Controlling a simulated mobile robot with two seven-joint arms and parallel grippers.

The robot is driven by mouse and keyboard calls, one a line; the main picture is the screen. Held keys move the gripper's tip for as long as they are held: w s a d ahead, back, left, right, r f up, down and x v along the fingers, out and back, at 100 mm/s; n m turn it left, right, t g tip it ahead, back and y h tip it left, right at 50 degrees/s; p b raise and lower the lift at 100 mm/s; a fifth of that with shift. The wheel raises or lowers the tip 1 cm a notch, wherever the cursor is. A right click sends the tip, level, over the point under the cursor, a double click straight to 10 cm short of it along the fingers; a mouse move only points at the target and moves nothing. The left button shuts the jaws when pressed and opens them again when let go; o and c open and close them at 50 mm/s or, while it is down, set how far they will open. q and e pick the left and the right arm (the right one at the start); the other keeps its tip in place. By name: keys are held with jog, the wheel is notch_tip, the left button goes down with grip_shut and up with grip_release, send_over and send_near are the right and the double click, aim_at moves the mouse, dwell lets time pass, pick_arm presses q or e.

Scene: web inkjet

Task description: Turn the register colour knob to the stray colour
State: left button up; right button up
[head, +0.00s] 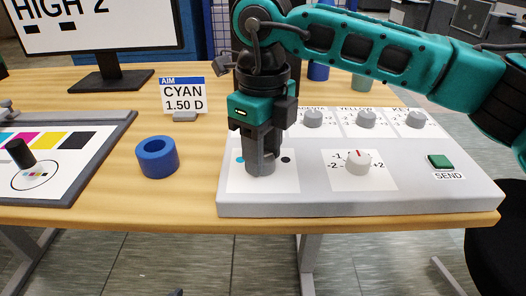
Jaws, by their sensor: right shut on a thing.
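My right gripper (262,153) points straight down and is shut on a grey knob (262,170) at the front left of the white console (400,200). A cyan dot and a dark dot show on the white plate on either side of this knob. The gripper hides the knob's pointer and any marks behind it. A print sheet (62,150) at the left has colour patches and a circle with small coloured marks, too small to read. My left gripper is not in view.
A second front knob (358,162) has a red pointer and a scale from -2 to +2. Back knobs (366,118) and a green SEND button (440,161) are on the console. A blue ring (158,157), an "AIM CYAN 1.50 D" card (182,94) and a monitor (100,25) stand left.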

jog(key=shift+m, duration=0.5)
jog(key=o, duration=1.1)
jog(key=shift+c, duration=0.2)
notch_tip(320, 180, up, 13)
jog(key=p, duration=0.2)
